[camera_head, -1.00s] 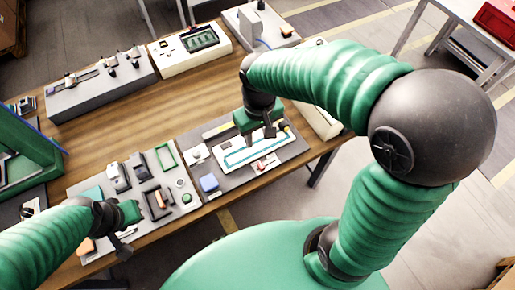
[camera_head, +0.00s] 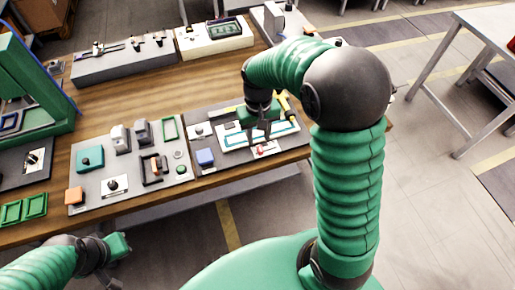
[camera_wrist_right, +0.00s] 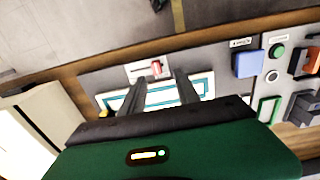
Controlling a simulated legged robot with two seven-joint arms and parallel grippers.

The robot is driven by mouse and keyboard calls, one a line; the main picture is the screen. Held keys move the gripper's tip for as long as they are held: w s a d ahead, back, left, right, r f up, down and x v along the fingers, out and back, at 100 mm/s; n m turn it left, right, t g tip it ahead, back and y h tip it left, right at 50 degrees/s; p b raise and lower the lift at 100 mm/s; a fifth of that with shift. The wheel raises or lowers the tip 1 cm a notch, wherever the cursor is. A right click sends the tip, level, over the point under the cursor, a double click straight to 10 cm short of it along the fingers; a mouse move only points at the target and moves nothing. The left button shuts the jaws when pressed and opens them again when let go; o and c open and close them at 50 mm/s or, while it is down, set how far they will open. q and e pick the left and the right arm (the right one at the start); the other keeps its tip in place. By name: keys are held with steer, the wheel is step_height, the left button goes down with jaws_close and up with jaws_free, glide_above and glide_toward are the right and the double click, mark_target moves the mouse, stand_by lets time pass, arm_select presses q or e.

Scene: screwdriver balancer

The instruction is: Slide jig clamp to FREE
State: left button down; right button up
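The jig clamp shows as a small red slider (camera_head: 263,149) on a white label plate at the front edge of the jig panel. It also shows in the right wrist view (camera_wrist_right: 156,68), just beyond the fingertips. Behind it lies a white jig tray (camera_head: 230,142) with a teal outline, partly hidden by my right gripper. My right gripper (camera_head: 259,133) hangs over the tray. In the right wrist view its two fingers (camera_wrist_right: 161,76) are apart with nothing between them, one to each side of the slider. My left gripper (camera_head: 120,246) is off the table's front edge; its fingers are unclear.
A blue block (camera_head: 205,157) sits left of the tray on the same panel. A panel with switches and a green button (camera_head: 180,169) lies further left. A green frame (camera_head: 40,95) stands at far left. Grey (camera_head: 125,60) and white (camera_head: 213,38) consoles stand at the back.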

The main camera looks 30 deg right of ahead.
mark_target(260, 148)
steer(key=f, duration=0.2)
steer(key=d+f, duration=0.1)
steer(key=f, duration=0.4)
steer(key=shift+w+d+f+b, duration=0.15)
steer(key=shift+d+f+b, duration=0.05)
steer(key=shift+f+b, duration=0.1)
steer(key=shift+a+r, duration=0.2)
steer(key=shift+a, duration=0.25)
steer(key=shift+c, duration=0.2)
steer(key=c, duration=0.5)
steer(key=shift+d+f, duration=0.1)
steer(key=shift+d, duration=0.2)
jaws_close()
steer(key=shift+a, duration=0.1)
